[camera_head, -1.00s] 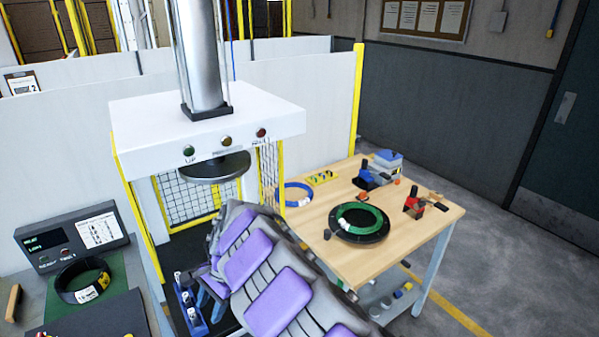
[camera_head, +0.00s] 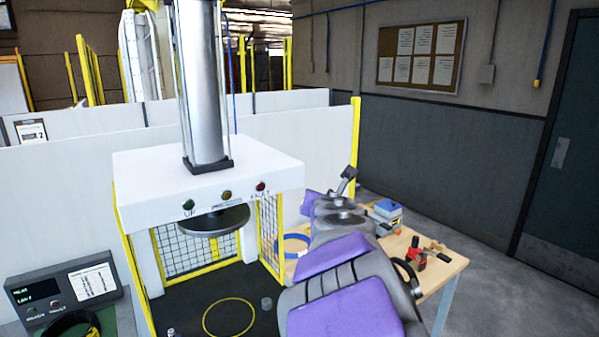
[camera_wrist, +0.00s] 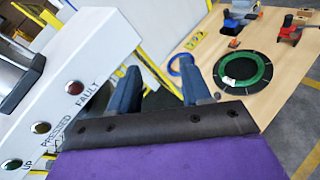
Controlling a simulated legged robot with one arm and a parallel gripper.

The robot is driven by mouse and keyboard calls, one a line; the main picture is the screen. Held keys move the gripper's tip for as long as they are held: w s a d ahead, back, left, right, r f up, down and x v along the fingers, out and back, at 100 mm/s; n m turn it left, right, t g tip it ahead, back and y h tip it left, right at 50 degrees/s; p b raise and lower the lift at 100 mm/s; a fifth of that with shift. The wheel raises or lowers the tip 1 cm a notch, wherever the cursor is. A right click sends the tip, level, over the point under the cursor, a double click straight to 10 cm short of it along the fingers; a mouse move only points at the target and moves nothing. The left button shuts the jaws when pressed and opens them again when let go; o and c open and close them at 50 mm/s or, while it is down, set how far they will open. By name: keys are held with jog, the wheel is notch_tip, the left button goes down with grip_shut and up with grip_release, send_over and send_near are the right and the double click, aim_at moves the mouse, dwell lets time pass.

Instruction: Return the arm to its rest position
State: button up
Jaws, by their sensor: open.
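My arm, grey with purple panels, reaches up from the bottom of the head view, in front of the wooden table (camera_head: 440,268). In the wrist view my gripper (camera_wrist: 160,85) has its two blue-grey fingers wide apart, with nothing between them. The fingers are in front of the gap between the press and the table. Its fingertips are hard to make out in the head view. My arm hides much of the table there, including the green coil, which shows in the wrist view (camera_wrist: 262,84) on a black round plate.
The white press (camera_head: 208,165) with buttons stands left of my arm. A yellow ring (camera_head: 229,317) is marked on its dark base. A blue ring (camera_head: 295,243) and a red tool (camera_head: 418,254) are on the table. A control box (camera_head: 66,292) is at lower left.

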jog(key=s+d+f+m+g+h, duration=0.1)
jog(key=s+d+m+h, duration=0.2)
jog(key=s+d+m, duration=0.3)
jog(key=s+d+f+m+g+h, duration=0.1)
jog(key=s+d+m+g+h, duration=0.2)
jog(key=d+m, duration=0.5)
jog(key=s+d+f+m+g, duration=0.2)
jog(key=s+d+f+m, duration=0.15)
jog(key=s, duration=0.35)
jog(key=s+d+f+m+g, duration=0.2)
jog(key=s+d+f+m, duration=0.1)
jog(key=s+f+m, duration=0.3)
jog(key=s+a+f+m+g+y, duration=0.1)
jog(key=s+a+f+m+g, duration=0.2)
jog(key=s, duration=0.6)
jog(key=s+a+f+m+g+y, duration=0.2)
jog(key=s+a+f+m+g, duration=0.1)
jog(key=s, duration=0.6)
jog(key=s+a+f+m+g+y, duration=0.2)
jog(key=s+a, duration=0.4)
jog(key=s, duration=0.4)
notch_tip(320, 180, down, 3)
jog(key=shift+r+m+g, duration=0.15)
jog(key=shift+m+g, duration=0.25)
jog(key=shift+m, duration=0.15)
jog(key=shift+d, duration=0.1)
jog(key=shift+c, duration=0.5)
